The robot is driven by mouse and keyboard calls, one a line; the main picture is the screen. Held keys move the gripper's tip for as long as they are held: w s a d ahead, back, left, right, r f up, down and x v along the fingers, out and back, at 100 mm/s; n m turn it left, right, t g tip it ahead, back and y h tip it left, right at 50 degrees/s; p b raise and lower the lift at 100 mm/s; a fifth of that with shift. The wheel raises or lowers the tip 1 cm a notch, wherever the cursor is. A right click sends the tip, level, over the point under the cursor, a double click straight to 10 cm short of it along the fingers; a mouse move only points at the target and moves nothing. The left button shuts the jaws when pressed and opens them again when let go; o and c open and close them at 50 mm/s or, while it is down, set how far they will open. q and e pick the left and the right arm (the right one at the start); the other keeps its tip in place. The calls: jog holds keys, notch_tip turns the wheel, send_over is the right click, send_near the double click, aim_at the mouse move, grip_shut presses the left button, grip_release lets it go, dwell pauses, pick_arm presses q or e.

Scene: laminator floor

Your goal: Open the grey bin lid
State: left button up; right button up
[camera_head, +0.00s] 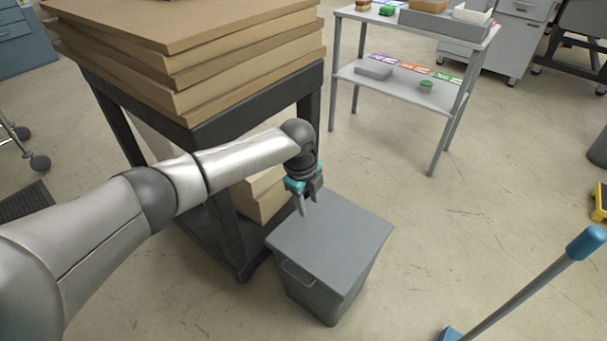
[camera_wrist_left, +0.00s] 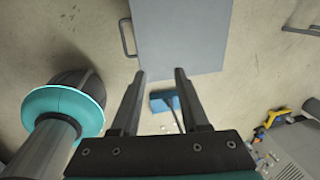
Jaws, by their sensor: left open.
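The grey bin (camera_head: 322,297) stands on the floor beside the dark cart. Its flat grey lid (camera_head: 335,236) lies shut on top; it also shows in the left wrist view (camera_wrist_left: 182,36). A bar handle (camera_head: 297,274) sticks out at the bin's front left, and it shows at the lid's left edge in the left wrist view (camera_wrist_left: 127,38). My left gripper (camera_head: 308,204) is open and empty, over the back left part of the lid in the head view. In the left wrist view its fingertips (camera_wrist_left: 160,73) point toward the lid's edge. My right gripper is not in view.
A dark cart (camera_head: 229,213) stacked with brown boards (camera_head: 190,60) stands close left of the bin. A grey shelf table (camera_head: 415,92) stands behind. A blue-ended pole (camera_head: 530,287) slants at the right.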

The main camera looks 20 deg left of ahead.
pick_arm(q)
notch_tip(320, 180, up, 8)
jog(key=s+p, duration=0.1)
jog(key=p, duration=0.2)
jog(key=shift+s+a+r, duration=0.15)
jog(key=shift+s+a, duration=0.1)
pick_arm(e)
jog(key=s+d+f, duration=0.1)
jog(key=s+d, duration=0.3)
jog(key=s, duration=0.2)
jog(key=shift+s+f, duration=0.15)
